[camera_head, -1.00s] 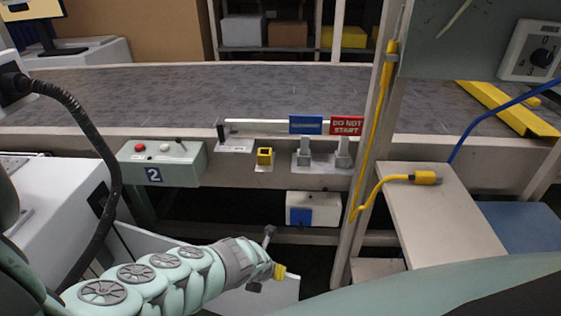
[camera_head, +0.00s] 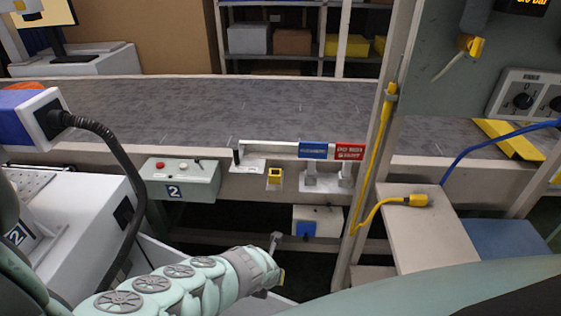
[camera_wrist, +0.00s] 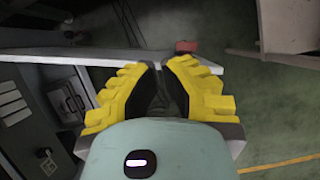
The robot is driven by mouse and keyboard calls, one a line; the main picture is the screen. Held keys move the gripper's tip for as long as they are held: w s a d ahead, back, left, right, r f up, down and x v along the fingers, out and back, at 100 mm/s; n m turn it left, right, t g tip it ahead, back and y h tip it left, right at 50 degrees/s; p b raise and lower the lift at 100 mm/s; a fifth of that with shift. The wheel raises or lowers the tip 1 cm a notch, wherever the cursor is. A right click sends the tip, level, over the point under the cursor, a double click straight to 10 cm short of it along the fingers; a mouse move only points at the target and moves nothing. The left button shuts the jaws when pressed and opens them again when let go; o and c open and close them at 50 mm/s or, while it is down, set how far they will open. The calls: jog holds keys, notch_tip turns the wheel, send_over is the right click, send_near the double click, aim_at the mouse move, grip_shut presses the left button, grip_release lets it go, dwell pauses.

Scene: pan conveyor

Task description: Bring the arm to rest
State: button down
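My arm reaches in from the lower left in the head view. My gripper (camera_head: 278,283) hangs low in front of the conveyor, mostly hidden behind my wrist. In the wrist view my gripper (camera_wrist: 159,68) shows two yellow ribbed fingers with dark pads. Their tips come together with hardly any gap, and nothing shows held between them. The fingers appear clear of the conveyor frame (camera_head: 240,187).
A control box marked 2 (camera_head: 181,180), a yellow socket (camera_head: 275,178) and a rail with blue (camera_head: 313,150) and red (camera_head: 350,151) signs sit along the conveyor's front. An upright post (camera_head: 369,180) and a small shelf (camera_head: 425,233) stand to the right.

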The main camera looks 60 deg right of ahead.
jog(key=shift+r, duration=0.3)
